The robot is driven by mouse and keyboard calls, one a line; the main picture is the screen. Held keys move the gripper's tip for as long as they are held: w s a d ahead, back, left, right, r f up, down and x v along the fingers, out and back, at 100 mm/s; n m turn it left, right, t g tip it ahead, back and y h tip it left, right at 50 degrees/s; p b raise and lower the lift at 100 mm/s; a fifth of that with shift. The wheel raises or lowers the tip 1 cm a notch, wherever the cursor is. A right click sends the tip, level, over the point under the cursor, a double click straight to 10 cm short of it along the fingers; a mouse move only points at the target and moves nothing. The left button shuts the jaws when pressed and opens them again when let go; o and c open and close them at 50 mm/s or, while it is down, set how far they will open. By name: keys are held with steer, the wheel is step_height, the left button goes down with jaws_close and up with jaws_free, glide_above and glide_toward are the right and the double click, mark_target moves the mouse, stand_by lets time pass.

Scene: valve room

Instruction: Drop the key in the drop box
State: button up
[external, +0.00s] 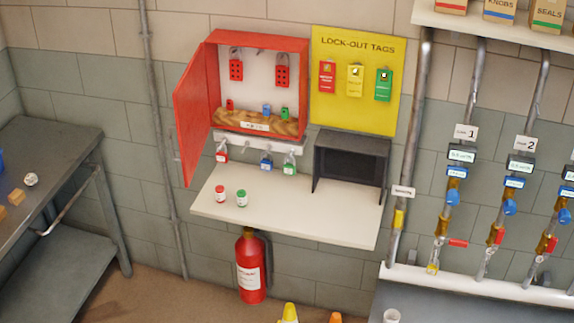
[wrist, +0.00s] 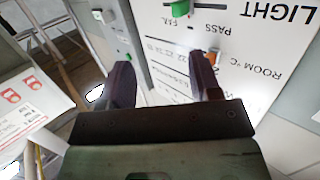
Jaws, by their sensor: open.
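My gripper (wrist: 165,88) shows in the wrist view with its two dark fingers apart and nothing visible between them. It is in front of a white panel (wrist: 255,60) with upside-down lettering such as LIGHT, PASS and ROOM °C. My arm does not show in the external view. I cannot make out a key in either view. No box is labelled as a drop box; a dark grey open-fronted box (external: 350,137) stands on the white shelf (external: 300,222) in the external view. Whether it is the drop box I cannot tell.
An open red cabinet (external: 304,90) holds padlocks, with more padlocks (external: 266,164) hanging below. Red (external: 220,192) and green-topped (external: 241,198) small pieces stand on the shelf. A yellow tag board (external: 360,110) and valve pipes (external: 450,215) are right. A fire extinguisher (external: 249,270) is below.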

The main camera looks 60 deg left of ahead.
steer(key=s+r, duration=0.1)
steer(key=s, duration=0.5)
steer(key=shift+s+d+p, duration=0.15)
steer(key=shift+d+p, duration=0.1)
steer(key=shift+p, duration=0.1)
